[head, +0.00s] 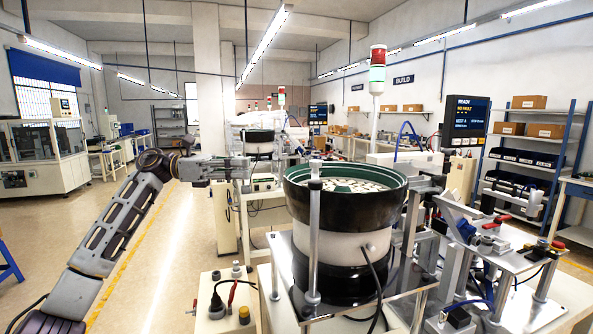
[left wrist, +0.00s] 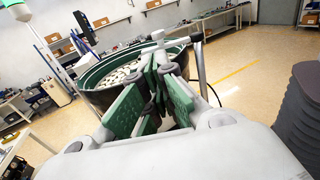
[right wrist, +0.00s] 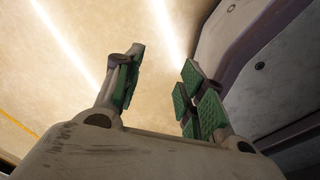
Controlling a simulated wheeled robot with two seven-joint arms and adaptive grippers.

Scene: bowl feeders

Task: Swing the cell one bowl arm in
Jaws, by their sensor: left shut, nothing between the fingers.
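The cell one bowl feeder (head: 345,220) has a dark bowl with a green inside holding pale parts. A grey metal post (head: 314,245) stands at its front with a clamp-like head at rim height. In the left wrist view a grey bar with a dark knob (left wrist: 195,37) shows beside the bowl (left wrist: 95,80); I cannot tell whether this is the bowl arm. My left gripper (head: 247,168) is shut and empty, left of the bowl at about rim height. Its green-padded fingertips (left wrist: 162,72) overlap the bowl's rim in view; contact is unclear. My right gripper (right wrist: 160,85) is open and empty.
A control box with buttons (head: 227,300) stands low at front left. Fixtures and a metal plate (head: 505,255) crowd the right side. A monitor (head: 466,117) and a signal tower (head: 377,70) stand behind.

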